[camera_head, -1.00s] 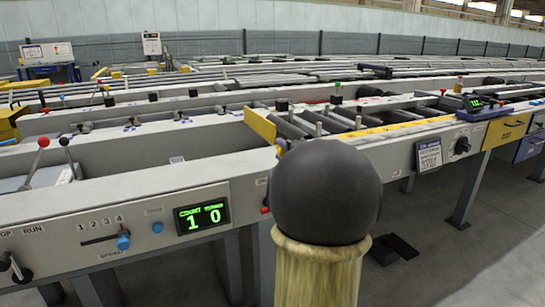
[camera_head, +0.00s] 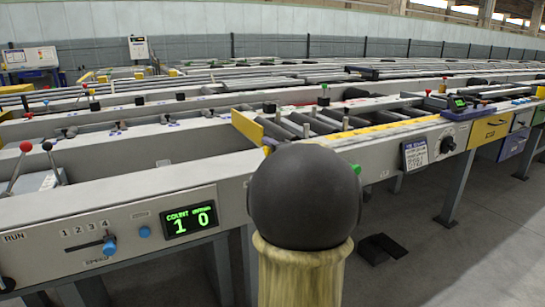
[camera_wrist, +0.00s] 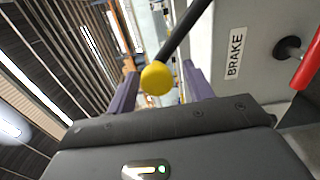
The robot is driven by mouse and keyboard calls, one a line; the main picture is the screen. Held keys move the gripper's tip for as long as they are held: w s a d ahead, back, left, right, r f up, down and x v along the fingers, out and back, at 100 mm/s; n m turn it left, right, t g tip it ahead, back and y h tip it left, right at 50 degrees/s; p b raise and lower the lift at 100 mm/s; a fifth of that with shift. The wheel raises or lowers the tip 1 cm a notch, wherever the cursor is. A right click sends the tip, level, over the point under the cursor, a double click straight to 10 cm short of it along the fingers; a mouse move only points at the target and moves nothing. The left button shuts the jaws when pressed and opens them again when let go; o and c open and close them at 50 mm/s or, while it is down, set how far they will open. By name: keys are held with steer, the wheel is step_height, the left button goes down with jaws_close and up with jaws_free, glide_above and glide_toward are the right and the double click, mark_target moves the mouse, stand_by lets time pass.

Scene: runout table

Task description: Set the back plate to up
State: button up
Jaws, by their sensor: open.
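In the wrist view, my gripper (camera_wrist: 160,76) shows as two purple fingers standing apart. A round yellow knob (camera_wrist: 157,78) on a black rod (camera_wrist: 188,30) lies between the fingers in the picture; I cannot tell its depth or whether a finger touches it. The rod runs up and right from the knob. In the head view, an upright yellow plate (camera_head: 248,127) stands at the left end of a roller section (camera_head: 305,124); I cannot tell if it is the back plate. No label naming the back plate is readable. My gripper is not visible there.
Beside the knob are a BRAKE label (camera_wrist: 235,53) and a red handle (camera_wrist: 308,62) on a black pivot. A green count display (camera_head: 189,220) reads 1 0, with a blue speed slider (camera_head: 109,246) to its left.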

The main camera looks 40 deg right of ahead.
steer(key=p+v, duration=0.3)
steer(key=v, duration=1.4)
steer(key=shift+s, duration=0.25)
steer(key=shift+w, duration=0.1)
